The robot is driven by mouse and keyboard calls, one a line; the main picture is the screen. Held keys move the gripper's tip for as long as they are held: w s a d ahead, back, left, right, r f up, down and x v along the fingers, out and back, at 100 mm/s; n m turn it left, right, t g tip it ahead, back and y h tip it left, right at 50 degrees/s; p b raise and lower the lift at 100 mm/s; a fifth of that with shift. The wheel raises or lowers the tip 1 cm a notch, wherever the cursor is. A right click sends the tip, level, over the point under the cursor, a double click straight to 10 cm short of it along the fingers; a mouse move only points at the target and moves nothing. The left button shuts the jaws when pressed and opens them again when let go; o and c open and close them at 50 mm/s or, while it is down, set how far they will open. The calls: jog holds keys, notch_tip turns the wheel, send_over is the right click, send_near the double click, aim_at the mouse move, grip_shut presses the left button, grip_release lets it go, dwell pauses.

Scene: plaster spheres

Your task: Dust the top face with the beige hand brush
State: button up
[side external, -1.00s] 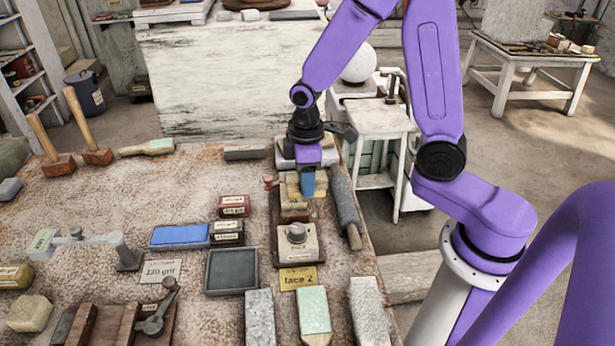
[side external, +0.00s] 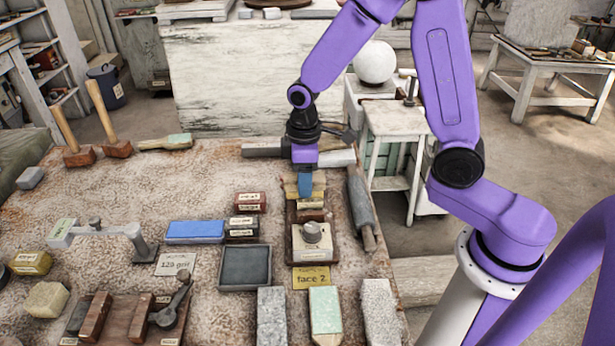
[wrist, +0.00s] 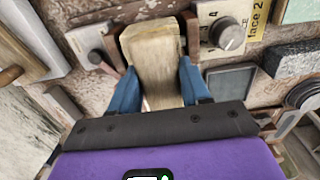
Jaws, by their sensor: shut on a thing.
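A beige block-shaped thing, which looks like the hand brush, sits between the blue fingers of my gripper (side external: 305,186). In the wrist view the brush (wrist: 150,50) fills the space between both fingers, and my gripper (wrist: 158,74) is shut on it. A brown wooden holder (side external: 305,214) is at and below the brush, with brown uprights on either side of it in the wrist view. I cannot tell whether the brush touches the holder. Its bristles are hidden. I cannot tell which surface is the top face.
A pale block with a grey knob (side external: 312,241) and a yellow "face 2" card (side external: 311,278) stand in front. A grey roller (side external: 360,208) lies to the right near the bench edge. A blue block (side external: 195,231) and a grey tray (side external: 245,267) lie left.

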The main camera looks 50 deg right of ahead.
aim_at(324, 176)
jog(key=shift+r, duration=0.1)
jog(key=shift+s+d+r, duration=0.6)
jog(key=shift+s+d, duration=0.2)
jog(key=shift+f, duration=0.75)
dwell(0.4)
jog(key=shift+s+d, duration=0.75)
jog(key=shift+w+a, duration=1.55)
jog(key=shift+a, duration=0.05)
jog(key=shift+s+d, duration=0.1)
